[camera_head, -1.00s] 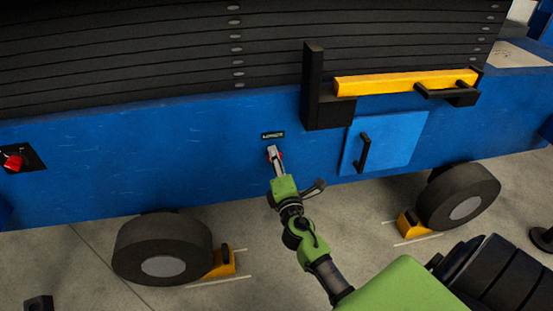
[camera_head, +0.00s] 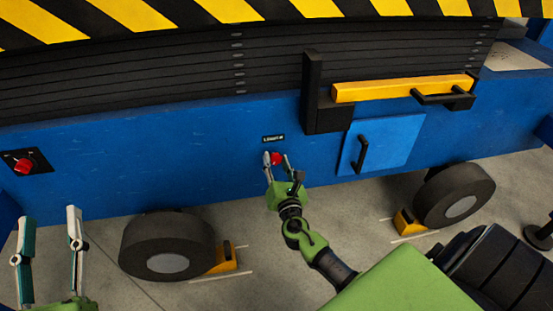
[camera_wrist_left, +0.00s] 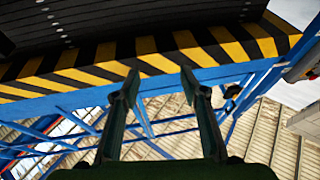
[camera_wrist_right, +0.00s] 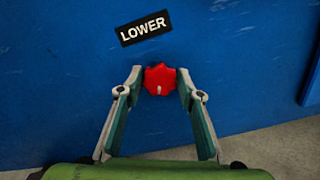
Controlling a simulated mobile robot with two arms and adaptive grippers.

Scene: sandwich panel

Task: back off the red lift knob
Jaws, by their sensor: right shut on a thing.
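A red knob (camera_head: 277,159) sits on the blue side panel under a small black label. In the right wrist view the knob (camera_wrist_right: 160,78) is faceted with a pale mark, and the label (camera_wrist_right: 145,27) reads LOWER. My right gripper (camera_head: 277,156) is shut on this knob, one finger on each side; its fingertips (camera_wrist_right: 160,85) are at the knob's flanks. My left gripper (camera_head: 48,215) is open and empty at the lower left of the head view, fingers pointing up. In the left wrist view its fingers (camera_wrist_left: 160,76) are apart with nothing between them.
A red switch on a black plate (camera_head: 26,161) is at the far left. A black-and-yellow striped edge (camera_head: 230,10) hangs above black bellows (camera_head: 150,80). A yellow bar (camera_head: 400,88), a panel door (camera_head: 382,146) and wheels (camera_head: 165,245) are nearby.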

